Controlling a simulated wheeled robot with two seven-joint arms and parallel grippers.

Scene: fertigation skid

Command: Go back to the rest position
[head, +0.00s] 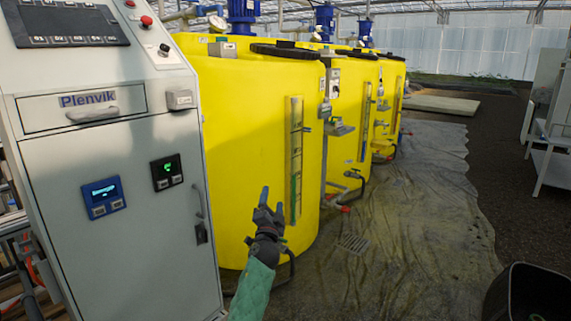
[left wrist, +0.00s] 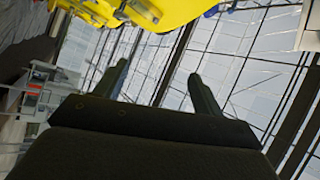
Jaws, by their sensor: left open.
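My left gripper (head: 267,206) is raised in front of the nearest yellow tank (head: 245,150), its fingers pointing up. The two fingers stand apart, and nothing is between them. In the left wrist view the open fingers (left wrist: 160,85) also show empty, with the greenhouse roof behind them. A green sleeve covers my left forearm at the bottom of the head view. I cannot tell from the head view whether the gripper touches the tank; it overlaps the tank's lower front. My right gripper is not in view.
A grey control cabinet (head: 130,225) marked Plenvik stands close on the left. More yellow tanks (head: 350,105) with blue motors line up behind.

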